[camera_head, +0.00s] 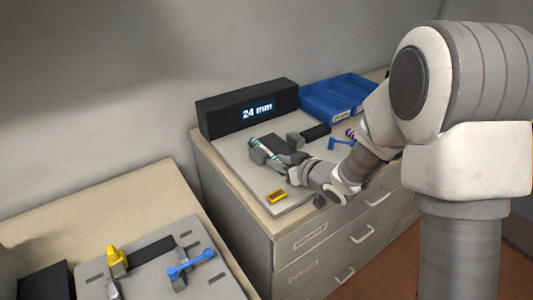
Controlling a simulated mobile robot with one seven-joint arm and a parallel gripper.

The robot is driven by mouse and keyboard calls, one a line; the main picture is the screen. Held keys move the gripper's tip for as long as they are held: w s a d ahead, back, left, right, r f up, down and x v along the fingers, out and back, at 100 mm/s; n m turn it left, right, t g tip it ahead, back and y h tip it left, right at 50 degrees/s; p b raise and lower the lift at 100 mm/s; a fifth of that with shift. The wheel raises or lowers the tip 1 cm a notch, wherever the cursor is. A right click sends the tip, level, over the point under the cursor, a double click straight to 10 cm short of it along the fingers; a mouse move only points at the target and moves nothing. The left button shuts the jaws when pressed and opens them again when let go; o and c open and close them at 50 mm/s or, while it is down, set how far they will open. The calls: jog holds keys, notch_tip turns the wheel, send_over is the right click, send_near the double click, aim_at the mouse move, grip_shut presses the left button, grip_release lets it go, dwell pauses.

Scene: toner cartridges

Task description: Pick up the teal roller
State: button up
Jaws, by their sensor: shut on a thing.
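The teal roller (261,147) is a short light rod with teal bands. It shows on the left part of the grey board (237,150) on top of the drawer cabinet. My gripper (268,153) reaches in from the right, low over the board, and is shut on the teal roller. Its fingers and wrist hide part of the roller. I cannot tell whether the roller is still touching its support or the board.
A black display (247,108) reading "24 mm" stands behind the board. Blue bins (338,100) are at the back right. A yellow block (277,196) lies near the front edge, and a blue part (340,143) lies to the right. A second table (140,195) with fixtures is at lower left.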

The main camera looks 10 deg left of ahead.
grip_shut()
jog(key=shift+r, duration=0.15)
